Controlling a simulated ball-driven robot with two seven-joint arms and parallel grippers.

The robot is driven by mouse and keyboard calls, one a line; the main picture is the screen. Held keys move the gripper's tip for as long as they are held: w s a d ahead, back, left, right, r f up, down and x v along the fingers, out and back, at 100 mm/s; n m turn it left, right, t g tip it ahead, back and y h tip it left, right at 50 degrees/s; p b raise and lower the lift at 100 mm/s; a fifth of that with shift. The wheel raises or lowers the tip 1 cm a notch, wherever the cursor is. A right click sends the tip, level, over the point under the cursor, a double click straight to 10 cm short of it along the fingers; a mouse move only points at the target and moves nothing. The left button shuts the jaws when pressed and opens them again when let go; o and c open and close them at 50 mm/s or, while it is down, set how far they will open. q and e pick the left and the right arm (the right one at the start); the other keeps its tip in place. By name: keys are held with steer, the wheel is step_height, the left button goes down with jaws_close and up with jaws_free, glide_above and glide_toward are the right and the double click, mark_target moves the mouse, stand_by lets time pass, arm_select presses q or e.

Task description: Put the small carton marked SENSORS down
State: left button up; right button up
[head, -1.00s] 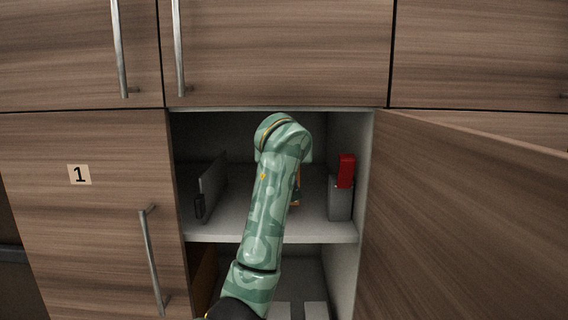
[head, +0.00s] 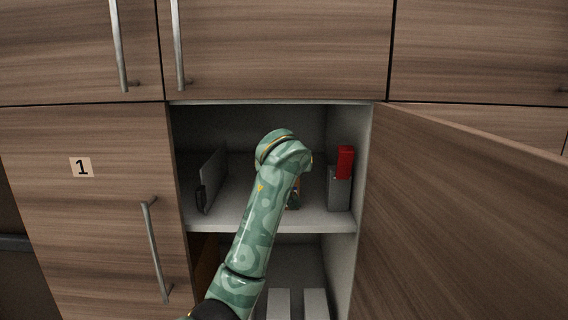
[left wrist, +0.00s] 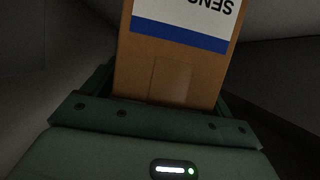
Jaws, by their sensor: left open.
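The small brown carton (left wrist: 172,75) has a white label with a blue stripe and shows upside-down letters "SENS" in the left wrist view. It stands between the fingers of my left gripper (left wrist: 163,94), which is open around it. The fingertips are mostly hidden, and I cannot tell whether they touch its sides. In the head view my left arm reaches into the open cabinet above its shelf (head: 235,218). The arm hides the gripper and nearly all of the carton there; only a brown sliver shows beside it. My right gripper is not in view.
On the shelf, a thin grey panel-like object (head: 212,180) stands left of my arm. A grey box (head: 339,190) with a red item (head: 345,162) on top stands at the right wall. The open cabinet door (head: 460,220) fills the right side. White objects lie in the lower compartment.

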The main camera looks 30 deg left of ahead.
arm_select(q)
steer(key=shift+r, duration=0.15)
steer(key=shift+s+d, duration=0.2)
steer(key=b+v, duration=0.3)
steer(key=v, duration=0.8)
steer(key=shift+s+b, duration=0.25)
steer(key=shift+b, duration=0.15)
steer(key=shift+r, duration=0.1)
